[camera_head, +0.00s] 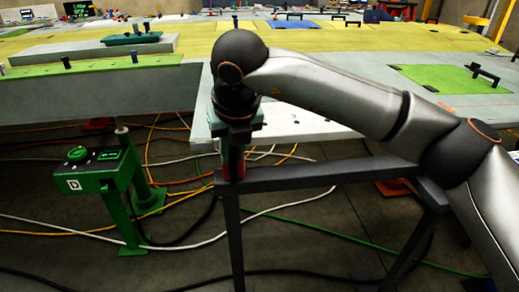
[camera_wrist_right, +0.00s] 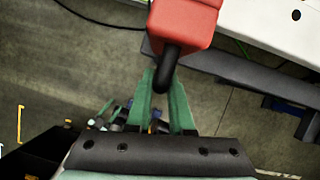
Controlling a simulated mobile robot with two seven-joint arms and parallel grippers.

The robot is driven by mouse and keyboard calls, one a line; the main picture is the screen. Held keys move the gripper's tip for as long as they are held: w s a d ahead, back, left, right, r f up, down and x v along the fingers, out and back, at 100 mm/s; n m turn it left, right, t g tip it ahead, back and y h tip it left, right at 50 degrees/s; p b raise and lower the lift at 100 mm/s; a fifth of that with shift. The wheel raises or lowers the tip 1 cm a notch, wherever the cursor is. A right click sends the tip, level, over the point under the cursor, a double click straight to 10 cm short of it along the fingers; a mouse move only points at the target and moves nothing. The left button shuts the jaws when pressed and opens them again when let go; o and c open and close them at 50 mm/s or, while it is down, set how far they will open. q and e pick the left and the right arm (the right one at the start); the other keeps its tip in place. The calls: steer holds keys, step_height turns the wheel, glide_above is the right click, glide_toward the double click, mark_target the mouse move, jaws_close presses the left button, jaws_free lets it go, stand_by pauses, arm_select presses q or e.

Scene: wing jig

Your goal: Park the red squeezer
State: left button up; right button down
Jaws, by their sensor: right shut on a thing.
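The red squeezer (camera_wrist_right: 186,22) shows at the top of the right wrist view as a red block with a black rounded part. The green fingers of my right gripper (camera_wrist_right: 166,82) are closed around that black part. In the head view my right gripper (camera_head: 234,150) points down at the left end of a dark grey stand (camera_head: 320,177). A small red part of the squeezer (camera_head: 235,169) shows below it, at the stand's top bar. I cannot tell whether squeezer and bar touch. My left gripper is not in view.
A green post with a control box (camera_head: 92,172) stands on the left. The large wing panel (camera_head: 290,124) lies behind the gripper, with a green pad (camera_head: 437,78) and black handles. Cables in several colours cross the floor.

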steer(key=shift+a+r, duration=0.1)
steer(key=shift+a, duration=0.25)
steer(key=c, duration=1)
jaws_free()
steer(key=shift+a, duration=0.15)
steer(key=shift+o, duration=0.9)
steer(key=v, duration=1.2)
steer(key=shift+s+r, duration=0.2)
